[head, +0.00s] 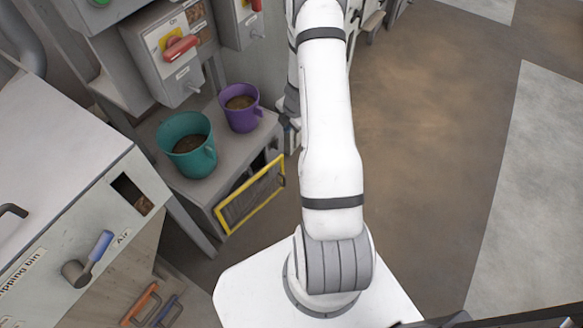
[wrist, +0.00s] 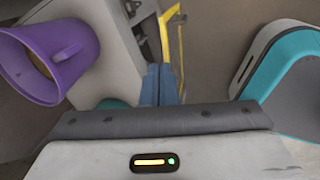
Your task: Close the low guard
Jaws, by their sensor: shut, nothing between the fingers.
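The low guard (head: 250,197) is a yellow-framed dark mesh panel below the cup shelf. In the head view it stands at an angle to the cabinet front, with a dark gap behind its upper right part. Its yellow frame (wrist: 164,42) also shows at the top middle of the wrist view, beyond my fingers. My gripper (wrist: 161,84) is shut and empty, its blue fingertips together, just below the frame in the picture. I cannot tell whether they touch it. In the head view my gripper is hidden behind my white arm.
A purple mug (head: 241,108) and a teal mug (head: 187,145) with pellets stand on the shelf (head: 240,147) above the guard. The purple mug (wrist: 62,62) is close in the wrist view. A bin with a blue-handled lever (head: 101,246) is at left. Floor (head: 430,130) at right is clear.

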